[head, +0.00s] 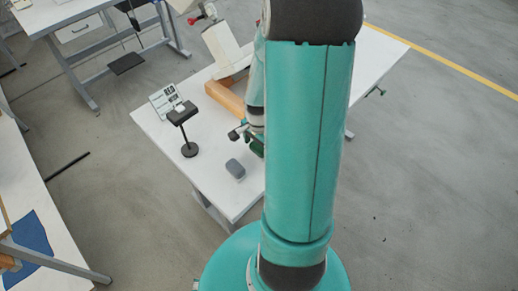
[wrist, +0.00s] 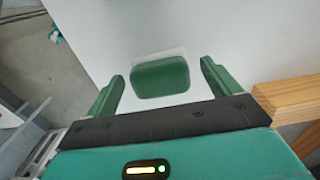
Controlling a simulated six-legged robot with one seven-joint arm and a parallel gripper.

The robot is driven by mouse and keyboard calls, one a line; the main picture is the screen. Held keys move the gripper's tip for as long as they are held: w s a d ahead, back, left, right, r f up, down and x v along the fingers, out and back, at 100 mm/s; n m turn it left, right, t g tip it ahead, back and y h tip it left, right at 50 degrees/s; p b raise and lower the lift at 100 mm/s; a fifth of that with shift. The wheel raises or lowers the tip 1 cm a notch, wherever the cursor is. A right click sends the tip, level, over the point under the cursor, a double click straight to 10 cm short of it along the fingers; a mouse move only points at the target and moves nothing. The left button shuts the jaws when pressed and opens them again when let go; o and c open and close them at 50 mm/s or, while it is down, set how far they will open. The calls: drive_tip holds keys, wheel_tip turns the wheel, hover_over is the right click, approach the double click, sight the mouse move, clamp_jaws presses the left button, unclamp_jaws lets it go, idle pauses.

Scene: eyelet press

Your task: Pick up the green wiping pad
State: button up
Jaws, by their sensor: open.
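The green wiping pad (wrist: 160,78) lies on the white table top in the wrist view. It is a rounded block with a pale edge along its far side. My gripper (wrist: 163,71) is open, with one green finger to the left of the pad and one to the right. There is a gap between the pad and each finger, and nothing is held. I cannot tell how high the fingertips are above the table. In the head view my arm covers much of the gripper, and I cannot tell the pad from the green fingers there.
The white table (head: 155,125) carries a grey block (head: 235,168), a black stand (head: 188,149), a small sign (head: 165,99) and a wooden frame (head: 225,97). A wooden piece (wrist: 288,96) is close to the right finger in the wrist view. The table's front corner is bare.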

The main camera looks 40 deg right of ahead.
drive_tip(key=c, duration=1.1)
drive_tip(key=shift+r, duration=0.1)
drive_tip(key=shift+c, duration=0.2)
drive_tip(key=shift+r, duration=0.45)
wheel_tip(320, 180, up, 2)
drive_tip(key=shift+w+r, duration=0.1)
drive_tip(key=s+a+r, duration=0.3)
drive_tip(key=s+r, duration=0.6)
drive_tip(key=s, duration=0.4)
drive_tip(key=shift+s+r, duration=0.4)
